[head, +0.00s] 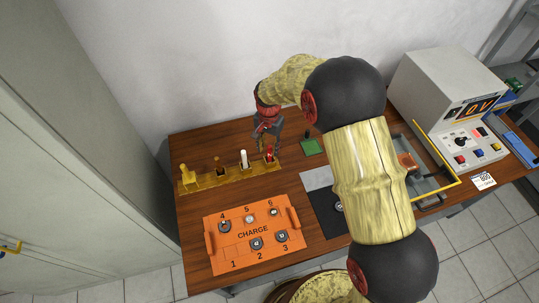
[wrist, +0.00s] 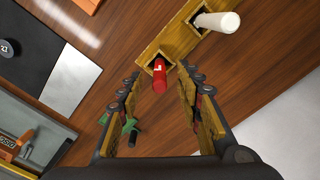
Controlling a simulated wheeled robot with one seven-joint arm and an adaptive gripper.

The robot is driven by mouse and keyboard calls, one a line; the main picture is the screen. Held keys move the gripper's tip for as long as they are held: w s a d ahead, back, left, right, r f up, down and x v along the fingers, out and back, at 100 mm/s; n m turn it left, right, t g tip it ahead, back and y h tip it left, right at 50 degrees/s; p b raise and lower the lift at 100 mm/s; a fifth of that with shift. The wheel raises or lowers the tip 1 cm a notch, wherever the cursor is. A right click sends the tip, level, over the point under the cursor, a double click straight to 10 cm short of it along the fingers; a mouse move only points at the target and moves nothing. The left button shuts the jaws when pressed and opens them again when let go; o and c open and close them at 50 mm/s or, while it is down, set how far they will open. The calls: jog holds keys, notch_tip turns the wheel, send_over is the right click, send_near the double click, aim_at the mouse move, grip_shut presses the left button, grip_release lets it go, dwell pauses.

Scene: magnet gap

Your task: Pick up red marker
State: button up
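The red marker (wrist: 159,76) stands in a square socket of a wooden holder strip (wrist: 178,40), seen from above in the wrist view. In the head view the red marker (head: 269,154) stands at the right end of the yellowish holder (head: 233,175). My gripper (wrist: 155,90) is open, with a padded finger on each side of the marker's line. The marker's top shows between the fingertips, with visible gaps to both; I cannot tell how far above it the fingers are. In the head view my gripper (head: 268,135) hangs just above the marker.
A white marker (head: 243,159) stands left of the red one, with a dark piece (head: 220,167) and a yellow piece (head: 188,178) farther left. An orange CHARGE board (head: 252,253) lies in front. A green piece (head: 311,146) lies to the right. A meter box (head: 443,100) stands far right.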

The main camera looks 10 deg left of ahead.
aim_at(270, 153)
jog(key=f, duration=0.4)
jog(key=shift+w+d+f+b, duration=0.1)
jog(key=shift+w+f+b, duration=0.15)
jog(key=shift+f+b, duration=0.1)
jog(key=shift+c, duration=0.6)
jog(key=c, duration=0.8)
jog(key=shift+r, duration=0.1)
